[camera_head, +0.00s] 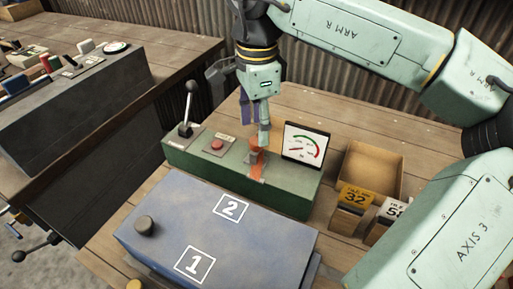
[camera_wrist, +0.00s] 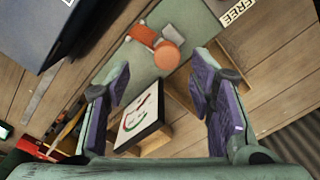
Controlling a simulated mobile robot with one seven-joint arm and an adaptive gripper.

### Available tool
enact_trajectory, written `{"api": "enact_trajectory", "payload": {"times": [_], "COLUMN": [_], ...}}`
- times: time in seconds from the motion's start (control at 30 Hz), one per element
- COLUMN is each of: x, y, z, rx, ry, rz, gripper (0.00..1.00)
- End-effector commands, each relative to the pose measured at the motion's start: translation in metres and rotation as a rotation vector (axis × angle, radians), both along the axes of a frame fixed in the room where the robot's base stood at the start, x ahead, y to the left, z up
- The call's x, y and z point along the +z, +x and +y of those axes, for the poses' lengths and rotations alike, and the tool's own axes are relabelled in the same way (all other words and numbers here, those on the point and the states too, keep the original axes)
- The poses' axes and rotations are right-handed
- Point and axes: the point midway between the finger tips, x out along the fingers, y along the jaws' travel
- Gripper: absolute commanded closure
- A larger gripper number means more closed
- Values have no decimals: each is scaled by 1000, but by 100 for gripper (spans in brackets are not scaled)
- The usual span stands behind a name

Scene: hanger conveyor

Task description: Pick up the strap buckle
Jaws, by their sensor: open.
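I cannot pick out a strap buckle for certain in either view. My gripper (camera_head: 250,112) hangs over the green control panel (camera_head: 190,158), left of the gauge. In the wrist view my gripper (camera_wrist: 160,72) is open, with its purple-padded fingers wide apart and nothing between them. An orange round-topped part (camera_wrist: 168,55) with an orange plate (camera_wrist: 144,36) beside it shows on the green panel ahead of the fingers. The orange part also shows in the head view (camera_head: 257,158), partly hidden behind a fingertip. Whether the gripper touches it I cannot tell.
The panel carries a black-knobbed lever (camera_head: 190,98), a red button (camera_head: 217,144) and a tilted gauge (camera_head: 304,145). An open wooden box (camera_head: 372,165) and number tags (camera_head: 354,198) are at right. A blue box marked 1 and 2 (camera_head: 190,225) stands in front. Another bench is at left.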

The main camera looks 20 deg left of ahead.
Motion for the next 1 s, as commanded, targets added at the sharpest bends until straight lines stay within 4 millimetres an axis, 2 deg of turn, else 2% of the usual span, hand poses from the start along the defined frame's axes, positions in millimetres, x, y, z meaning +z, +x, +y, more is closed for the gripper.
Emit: {"api": "enact_trajectory", "payload": {"times": [0.17, 0.4, 0.5, 0.73, 1.0], "x": [-12, -47, -55, -57, -56], "y": [2, 6, 6, 6, 6], "z": [1, 4, 4, 4, 4], "rx": [1, 2, 1, 1, 1], "ry": [1, 1, 2, 2, 2], "rz": [3, 3, 2, 0, 1], "gripper": [51, 51, 51, 51, 69]}}
